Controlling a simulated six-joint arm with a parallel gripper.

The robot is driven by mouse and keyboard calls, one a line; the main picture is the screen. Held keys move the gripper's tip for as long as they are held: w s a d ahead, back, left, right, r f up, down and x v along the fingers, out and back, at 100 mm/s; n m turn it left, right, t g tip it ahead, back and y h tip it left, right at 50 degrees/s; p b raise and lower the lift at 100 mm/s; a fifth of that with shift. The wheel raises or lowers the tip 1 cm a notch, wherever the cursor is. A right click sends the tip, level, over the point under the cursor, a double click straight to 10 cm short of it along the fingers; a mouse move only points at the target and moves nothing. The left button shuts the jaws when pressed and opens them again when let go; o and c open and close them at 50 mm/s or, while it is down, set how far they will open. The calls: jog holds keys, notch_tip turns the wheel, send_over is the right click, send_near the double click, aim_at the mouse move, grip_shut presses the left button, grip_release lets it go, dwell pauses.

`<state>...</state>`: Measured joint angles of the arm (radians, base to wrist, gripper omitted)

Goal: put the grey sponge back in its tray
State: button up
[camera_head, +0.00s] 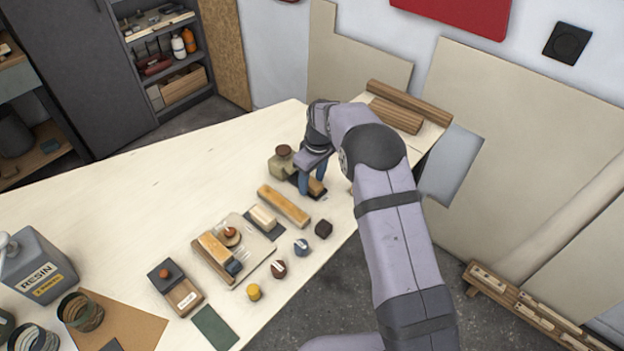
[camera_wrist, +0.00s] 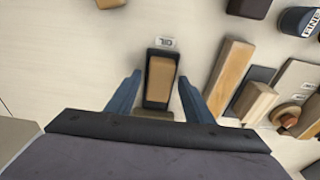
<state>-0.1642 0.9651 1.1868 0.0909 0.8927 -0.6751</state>
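My gripper (camera_head: 312,180) is open over the bench near its right edge. In the wrist view its two blue fingers (camera_wrist: 160,80) stand apart on either side of a tan block (camera_wrist: 160,80) lying on a dark tray (camera_wrist: 150,103); I cannot tell how high they are above it. A label reading OIL lies at the tray's far end. I cannot pick out the grey sponge for certain; a small dark grey-blue piece (camera_head: 234,268) sits at the end of a wooden block in the head view. Another dark tray (camera_head: 278,232) bears a pale block.
A khaki container (camera_head: 281,166) with a brown knob stands close beside my gripper. The left bench surface (camera_head: 150,200) is clear.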

aim_at(316, 185)
jog(key=shift+r, duration=0.15)
notch_tip(316, 185, up, 12)
jog(key=s+d+b, duration=0.1)
jog(key=b, duration=0.2)
dwell(0.4)
jog(key=s+d+f+m, duration=0.2)
jog(key=s+d+m, duration=0.1)
jog(key=s, duration=0.7)
jog(key=s+d+f+m, duration=0.2)
jog(key=s+d+m, duration=0.1)
jog(key=s, duration=0.8)
jog(key=s+d+f+m+g+h, duration=0.1)
jog(key=s+d+f+m, duration=0.1)
jog(key=s, duration=0.9)
jog(key=shift+d+f+m, duration=0.25)
jog(key=shift+d+m, duration=0.25)
jog(key=shift+d, duration=0.45)
